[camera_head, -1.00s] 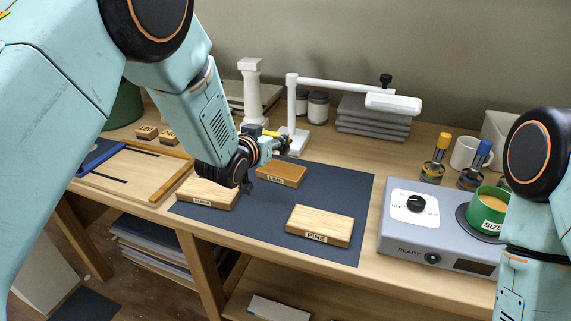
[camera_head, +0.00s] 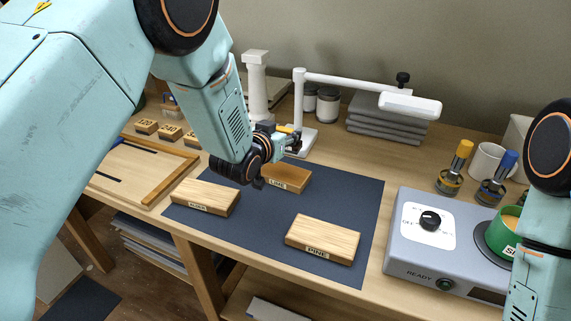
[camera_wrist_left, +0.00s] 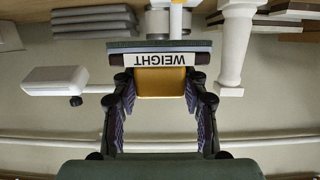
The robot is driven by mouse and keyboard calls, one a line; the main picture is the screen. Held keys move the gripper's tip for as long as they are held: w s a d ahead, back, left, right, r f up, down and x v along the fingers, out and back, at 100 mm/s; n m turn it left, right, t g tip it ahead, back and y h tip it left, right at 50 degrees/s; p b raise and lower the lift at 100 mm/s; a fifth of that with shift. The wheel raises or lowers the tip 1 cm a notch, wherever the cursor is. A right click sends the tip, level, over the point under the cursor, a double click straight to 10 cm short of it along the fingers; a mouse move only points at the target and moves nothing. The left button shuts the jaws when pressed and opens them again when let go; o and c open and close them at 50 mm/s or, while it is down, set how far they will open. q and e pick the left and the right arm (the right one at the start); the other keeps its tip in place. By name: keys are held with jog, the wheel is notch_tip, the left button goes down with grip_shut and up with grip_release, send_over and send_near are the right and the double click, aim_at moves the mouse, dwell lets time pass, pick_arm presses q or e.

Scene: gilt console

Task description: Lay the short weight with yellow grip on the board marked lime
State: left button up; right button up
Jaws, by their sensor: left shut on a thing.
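The board marked LIME (camera_head: 287,178) lies on a dark mat, its left part hidden behind my left arm. My left gripper (camera_head: 280,141) is above and behind that board in the head view. It is shut on the yellow grip of the weight (camera_head: 285,130). In the left wrist view, the yellow grip (camera_wrist_left: 160,82) sits between both fingers, with a white label reading WEIGHT (camera_wrist_left: 161,59) beyond it. The weight is clear of the LIME board. My right gripper is out of view; only part of the right arm shows.
The PINE board (camera_head: 322,239) and another labelled board (camera_head: 205,197) lie on the dark mat (camera_head: 262,222). A white lamp stand (camera_head: 298,95) and pillar (camera_head: 257,88) stand behind. A grey heater box (camera_head: 418,250) is at right, a wooden frame (camera_head: 140,172) at left.

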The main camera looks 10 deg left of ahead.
pick_arm(q)
send_over(285, 171)
notch_tip(285, 171, down, 6)
jog(key=shift+w+r, duration=0.1)
jog(key=shift+s+f+b, duration=0.4)
jog(key=shift+s+f, duration=0.1)
jog(key=shift+f, duration=0.3)
jog(key=shift+s+f, duration=0.1)
jog(key=shift+w+f, duration=0.25)
jog(key=shift+w, duration=0.1)
jog(key=o, duration=1.1)
jog(key=shift+w+f, duration=0.15)
jog(key=shift+c, duration=0.2)
jog(key=shift+o, duration=1.1)
jog(key=shift+s+r, duration=0.35)
jog(key=shift+s, duration=0.05)
jog(key=shift+w+a+f, duration=0.1)
jog(key=shift+w+f, duration=0.1)
jog(key=shift+f, duration=0.05)
jog(key=p+v, duration=0.1)
jog(key=v, duration=1.1)
